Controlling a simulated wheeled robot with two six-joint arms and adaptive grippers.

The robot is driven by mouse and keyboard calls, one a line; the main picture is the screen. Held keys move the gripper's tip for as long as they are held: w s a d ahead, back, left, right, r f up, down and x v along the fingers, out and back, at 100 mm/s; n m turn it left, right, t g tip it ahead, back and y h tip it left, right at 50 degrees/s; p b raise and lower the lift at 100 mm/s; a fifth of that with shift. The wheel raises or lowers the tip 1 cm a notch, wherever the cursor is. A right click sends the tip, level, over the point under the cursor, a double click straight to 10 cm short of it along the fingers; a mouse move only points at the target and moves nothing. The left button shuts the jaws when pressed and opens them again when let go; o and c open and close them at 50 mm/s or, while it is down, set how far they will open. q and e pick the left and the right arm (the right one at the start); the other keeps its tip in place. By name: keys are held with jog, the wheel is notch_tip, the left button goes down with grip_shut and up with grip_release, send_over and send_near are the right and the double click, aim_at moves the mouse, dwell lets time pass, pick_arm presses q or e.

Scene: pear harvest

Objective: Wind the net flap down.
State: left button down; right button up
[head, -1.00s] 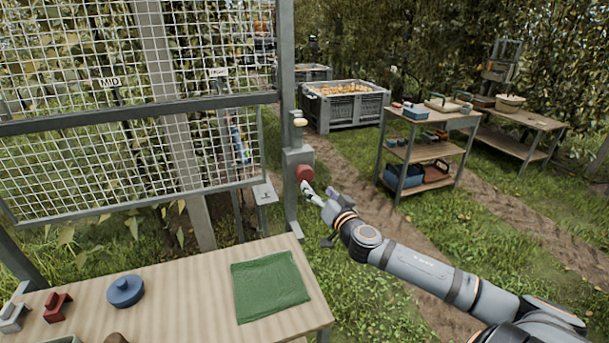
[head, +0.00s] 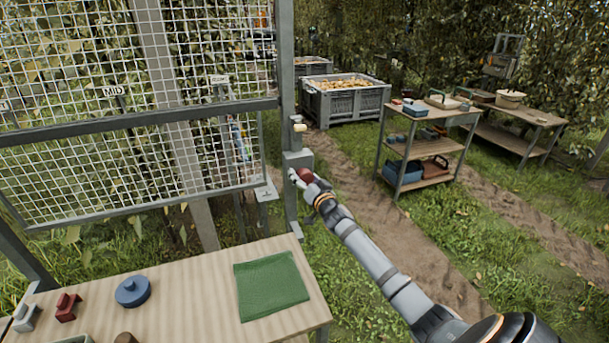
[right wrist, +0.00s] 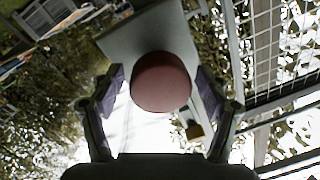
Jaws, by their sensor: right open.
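The net flap (head: 90,110) is a white wire mesh in a grey frame on the left in the head view. Its lower edge hangs above the bench. A grey winder box (head: 297,160) sits on the post at the flap's right side. A dark red round knob (head: 304,175) is on the box; it also shows large in the right wrist view (right wrist: 162,82). My right gripper (head: 300,178) is at the knob. In the right wrist view its open fingers (right wrist: 160,90) stand on either side of the knob, with gaps visible. My left gripper is out of view.
A wooden bench (head: 190,308) with a green cloth (head: 270,286), a blue round lidded item (head: 132,291) and small red and grey blocks stands in front. A shelf cart (head: 425,150) and a fruit crate (head: 345,103) stand behind on the right. Grass lies between.

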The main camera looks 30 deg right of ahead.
jog(key=c, duration=1.2)
